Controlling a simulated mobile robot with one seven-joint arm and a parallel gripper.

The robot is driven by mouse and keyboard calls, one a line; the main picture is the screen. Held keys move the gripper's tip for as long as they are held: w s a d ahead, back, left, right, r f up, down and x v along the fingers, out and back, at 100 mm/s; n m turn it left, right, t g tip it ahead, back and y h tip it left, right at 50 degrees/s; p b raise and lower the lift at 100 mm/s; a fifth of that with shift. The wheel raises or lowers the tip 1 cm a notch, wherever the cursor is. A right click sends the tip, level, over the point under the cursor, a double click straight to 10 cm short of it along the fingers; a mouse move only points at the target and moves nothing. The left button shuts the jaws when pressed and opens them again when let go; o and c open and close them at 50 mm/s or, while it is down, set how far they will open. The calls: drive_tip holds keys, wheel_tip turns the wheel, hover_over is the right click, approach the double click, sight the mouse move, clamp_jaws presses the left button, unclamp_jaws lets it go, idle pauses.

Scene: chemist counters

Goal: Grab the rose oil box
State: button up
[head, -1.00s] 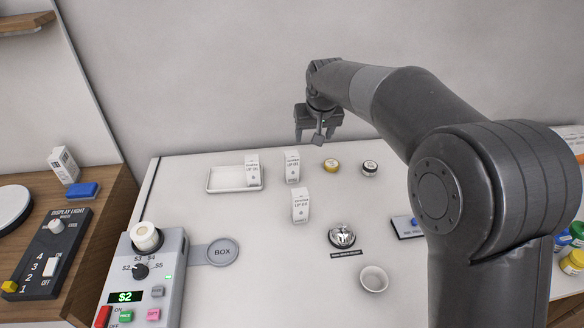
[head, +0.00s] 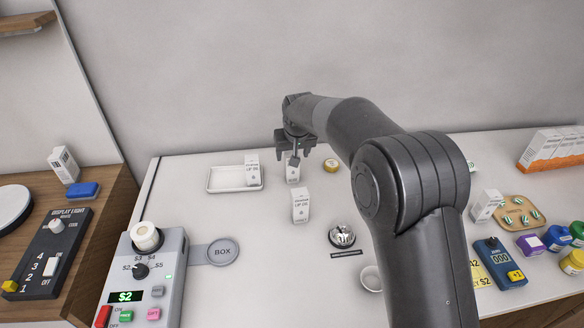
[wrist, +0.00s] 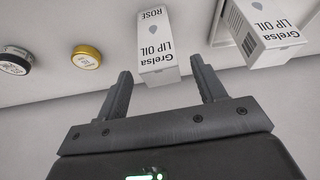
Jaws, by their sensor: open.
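The rose oil box, a small white carton (head: 293,174), stands upright on the white counter, its top partly hidden by my gripper (head: 294,153). In the wrist view the box (wrist: 159,48) shows upside down with "ROSE" and "LIP OIL" on it. My gripper (wrist: 161,70) is open and empty, with one finger to each side of the box's line. The box's near end lies about level with the fingertips; I cannot tell whether the fingers reach around it.
Another lip oil box (head: 252,170) stands at the white tray (head: 222,180), close to one finger in the wrist view (wrist: 270,35). A third lip oil box (head: 300,206) stands nearer. A yellow-lidded jar (head: 331,165) and a service bell (head: 341,235) sit to the right.

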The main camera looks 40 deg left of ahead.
drive_tip(key=x, duration=0.3)
drive_tip(key=shift+r, duration=0.1)
drive_tip(key=c, duration=1.1)
